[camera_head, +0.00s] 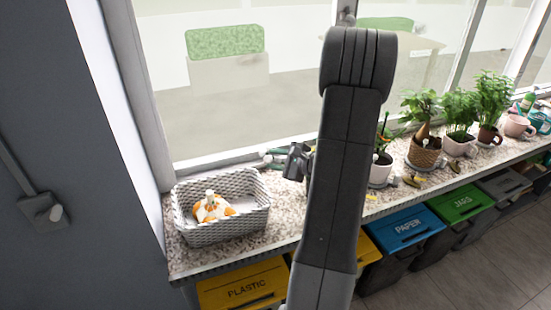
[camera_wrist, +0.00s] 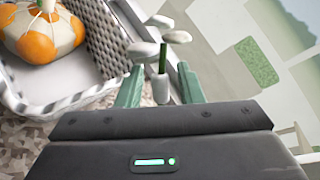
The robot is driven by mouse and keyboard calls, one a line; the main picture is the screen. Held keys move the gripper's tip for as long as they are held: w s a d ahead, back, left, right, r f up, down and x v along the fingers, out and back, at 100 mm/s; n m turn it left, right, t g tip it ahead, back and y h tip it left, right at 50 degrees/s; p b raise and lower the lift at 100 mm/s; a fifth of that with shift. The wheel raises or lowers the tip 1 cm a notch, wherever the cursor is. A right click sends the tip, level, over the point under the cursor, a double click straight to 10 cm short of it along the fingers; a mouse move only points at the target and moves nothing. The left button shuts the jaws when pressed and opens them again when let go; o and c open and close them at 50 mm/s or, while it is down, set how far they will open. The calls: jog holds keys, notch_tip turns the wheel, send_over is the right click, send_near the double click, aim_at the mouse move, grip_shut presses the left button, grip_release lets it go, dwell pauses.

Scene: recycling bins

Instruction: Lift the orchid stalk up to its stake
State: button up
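In the wrist view my gripper (camera_wrist: 161,72) has two green fingers standing apart. A short green stem (camera_wrist: 163,60) with pale rounded pieces (camera_wrist: 177,36) around it shows between and beyond the fingers, with a gap on either side. I cannot tell for sure whether this is the orchid stalk. In the head view my gripper (camera_head: 270,157) is over the sill, just right of and behind the wicker basket, pointing left. A white pot (camera_head: 380,172) with a thin green plant stands right of my arm, partly hidden by it. No stake can be made out clearly.
Several potted plants (camera_head: 424,150) line the speckled sill (camera_head: 285,225) to the right. Labelled bins (camera_head: 405,228) stand below. The window is behind.

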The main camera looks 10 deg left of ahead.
grip_shut()
dwell(0.3)
jog(key=shift+w+d+r+y, duration=0.25)
jog(key=shift+d+r+y, duration=0.05)
jog(key=shift+r, duration=0.1)
jog(key=w+d+r+m+y+p, duration=0.1)
jog(key=w+d+r+m+y, duration=0.2)
jog(key=w+d+r+m, duration=0.2)
jog(key=shift+d+r+m+t+y, duration=0.2)
jog(key=shift+d+m+t+y, duration=0.15)
jog(key=shift+d, duration=0.8)
